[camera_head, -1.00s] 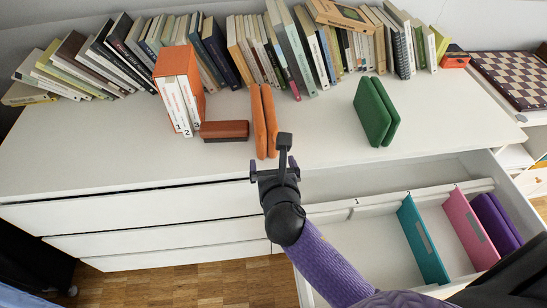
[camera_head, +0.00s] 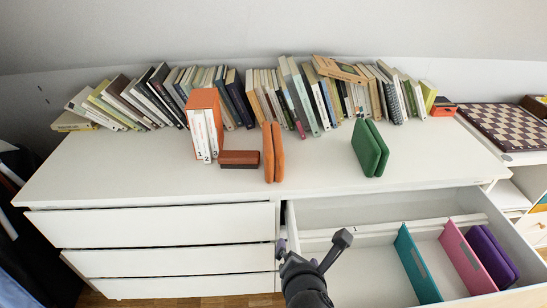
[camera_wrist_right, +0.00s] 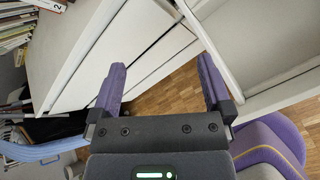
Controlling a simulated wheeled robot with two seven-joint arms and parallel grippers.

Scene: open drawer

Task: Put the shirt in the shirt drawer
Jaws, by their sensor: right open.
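An orange folded cloth item (camera_head: 273,152) stands upright on the white dresser top. A green folded cloth item (camera_head: 369,148) stands upright to its right. I cannot tell from the views which one is the shirt. The drawer (camera_head: 375,272) below on the right is pulled open. A teal divider (camera_head: 417,264) and a pink divider (camera_head: 466,258) stand in it, with a purple folded item (camera_head: 492,257) right of the pink one. My right gripper (camera_head: 297,254) is by the drawer's left side. Its purple fingers are open and empty in the right wrist view (camera_wrist_right: 160,66). My left gripper is not in view.
A row of books (camera_head: 290,95) lines the back of the dresser. An orange box file (camera_head: 206,125) and a brown box (camera_head: 239,159) stand left of the orange item. Shut drawers (camera_head: 150,228) are left of the open one. A chessboard (camera_head: 508,125) lies at right.

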